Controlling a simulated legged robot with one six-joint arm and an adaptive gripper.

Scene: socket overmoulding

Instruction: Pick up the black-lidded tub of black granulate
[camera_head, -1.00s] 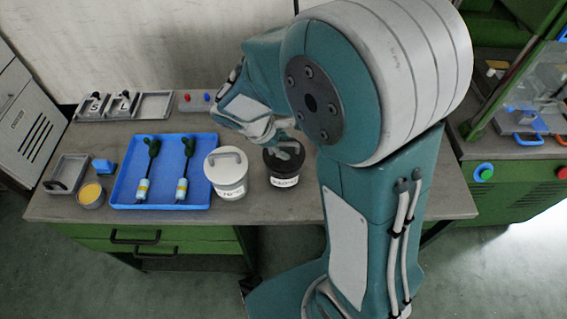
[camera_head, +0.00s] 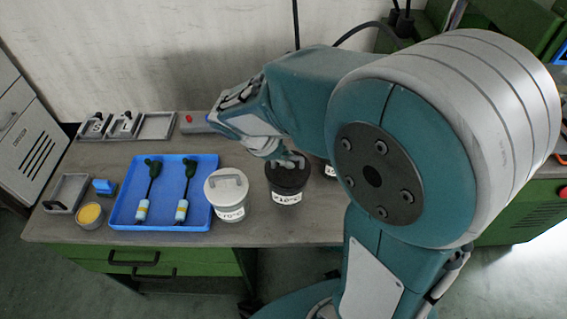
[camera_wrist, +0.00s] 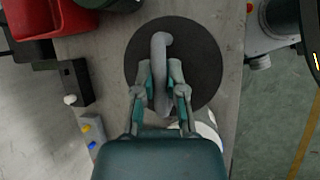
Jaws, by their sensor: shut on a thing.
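The black-lidded tub (camera_head: 287,184) stands at the front of the bench, right of the white-lidded tub (camera_head: 229,196). Its label shows on the front, and its contents are hidden by the lid. My gripper (camera_head: 283,161) is over it, with its fingers at the lid's grey handle. In the wrist view the black lid (camera_wrist: 204,60) is a dark disc, and my gripper (camera_wrist: 160,88) is shut on its curved handle, one finger on each side. I cannot tell any gap between tub and bench.
A blue tray (camera_head: 128,213) with two green-and-white tools lies left of the tubs. A tin with yellow contents (camera_head: 90,215), a small blue block (camera_head: 104,187) and grey trays (camera_head: 157,126) are farther left and behind. Another dark container partly shows just right of the tub.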

